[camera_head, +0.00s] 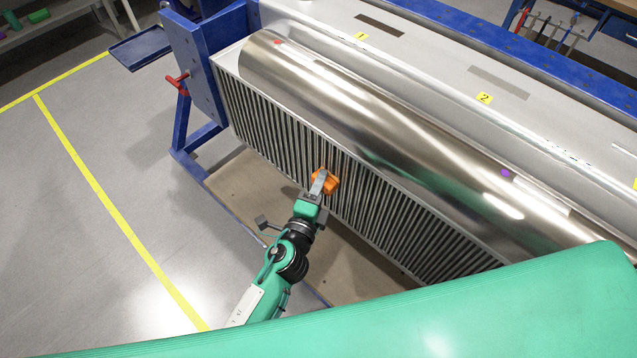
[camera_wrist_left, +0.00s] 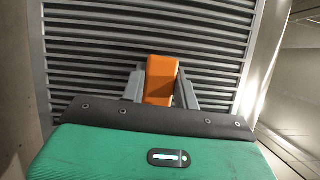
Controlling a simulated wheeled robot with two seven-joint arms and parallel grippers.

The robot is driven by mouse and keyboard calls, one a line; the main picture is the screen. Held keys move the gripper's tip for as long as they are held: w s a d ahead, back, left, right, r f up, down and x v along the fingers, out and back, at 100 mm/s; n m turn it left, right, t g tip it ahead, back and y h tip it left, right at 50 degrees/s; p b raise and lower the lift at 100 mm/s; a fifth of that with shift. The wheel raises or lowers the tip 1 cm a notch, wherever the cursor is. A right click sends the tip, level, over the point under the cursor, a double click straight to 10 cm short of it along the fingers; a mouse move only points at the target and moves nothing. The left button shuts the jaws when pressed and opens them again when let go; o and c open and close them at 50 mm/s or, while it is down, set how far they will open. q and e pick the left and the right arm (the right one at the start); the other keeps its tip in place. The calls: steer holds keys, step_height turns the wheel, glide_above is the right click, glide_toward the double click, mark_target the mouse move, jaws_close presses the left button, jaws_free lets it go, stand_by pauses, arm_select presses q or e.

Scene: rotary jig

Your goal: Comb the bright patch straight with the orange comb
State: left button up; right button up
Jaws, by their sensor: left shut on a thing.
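The orange comb (camera_head: 325,182) is held at the finned front of the large metal unit in the head view. It also shows in the left wrist view (camera_wrist_left: 161,79), between the two grey fingers. My left gripper (camera_head: 319,184) is shut on the comb. The grey metal fins (camera_head: 290,140) run in a long row below the shiny cylinder, and they fill the background of the wrist view (camera_wrist_left: 150,35). The comb's teeth are hidden, so I cannot tell whether they touch the fins. I cannot make out a distinct bright patch on the fins. My right gripper is not in view.
A shiny cylinder (camera_head: 390,110) lies above the fins. A blue frame (camera_head: 190,75) with a red handle (camera_head: 177,83) stands at the left end. A blue tray (camera_head: 140,47) is beyond it. The grey floor (camera_head: 130,130) at left is clear, with yellow lines.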

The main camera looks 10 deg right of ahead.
arm_select(q)
steer(key=s+a, duration=0.3)
steer(key=a, duration=0.2)
steer(key=shift+s, duration=0.25)
stand_by(0.3)
steer(key=shift+s+a, duration=0.9)
steer(key=shift+a, duration=0.25)
